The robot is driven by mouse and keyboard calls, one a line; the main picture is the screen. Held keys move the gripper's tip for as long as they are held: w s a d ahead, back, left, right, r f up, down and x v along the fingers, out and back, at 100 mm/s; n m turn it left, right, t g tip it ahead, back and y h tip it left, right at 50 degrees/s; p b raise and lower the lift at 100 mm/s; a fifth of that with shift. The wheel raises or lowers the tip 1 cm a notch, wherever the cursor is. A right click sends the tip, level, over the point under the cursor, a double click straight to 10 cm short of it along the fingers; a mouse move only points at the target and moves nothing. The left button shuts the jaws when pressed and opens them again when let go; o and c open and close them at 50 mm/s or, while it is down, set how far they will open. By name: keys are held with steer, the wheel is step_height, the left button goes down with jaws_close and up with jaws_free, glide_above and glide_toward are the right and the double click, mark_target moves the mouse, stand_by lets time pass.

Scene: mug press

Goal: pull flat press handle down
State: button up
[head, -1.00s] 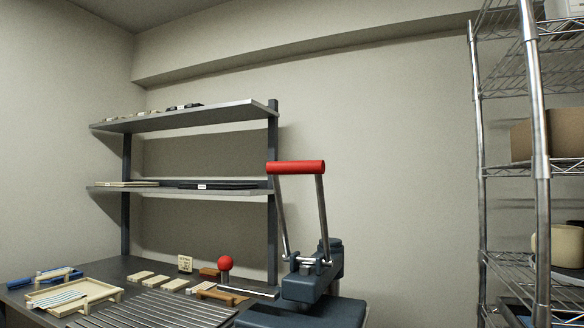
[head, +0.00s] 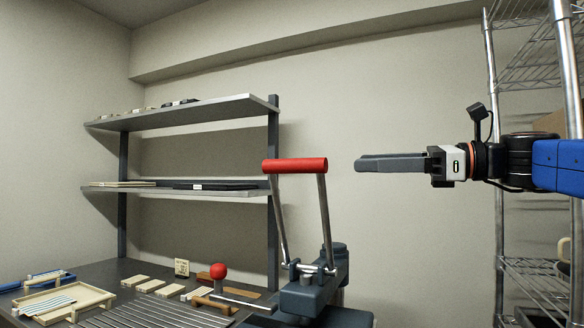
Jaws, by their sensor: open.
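The flat press (head: 310,296) stands at the front right end of the table, dark blue-grey. Its handle is raised: two metal arms joined on top by a red bar (head: 295,165). My gripper (head: 360,163) comes in from the right, level with the red bar. Its grey fingers point left, are open and hold nothing. In the picture a gap separates the fingertips from the right end of the bar; the depth between them is hard to tell.
A red ball knob (head: 219,271) on a lever stands left of the press. A wall shelf (head: 180,189) is behind it. A wire rack (head: 500,200) stands at the right, behind my arm. A tray (head: 62,302) and several pale blocks lie on the table (head: 95,272).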

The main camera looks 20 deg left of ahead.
mark_target(292, 165)
steer(key=a, duration=0.5)
steer(key=w+a, duration=0.1)
steer(key=a, duration=1.1)
steer(key=shift+w, duration=0.15)
jaws_close()
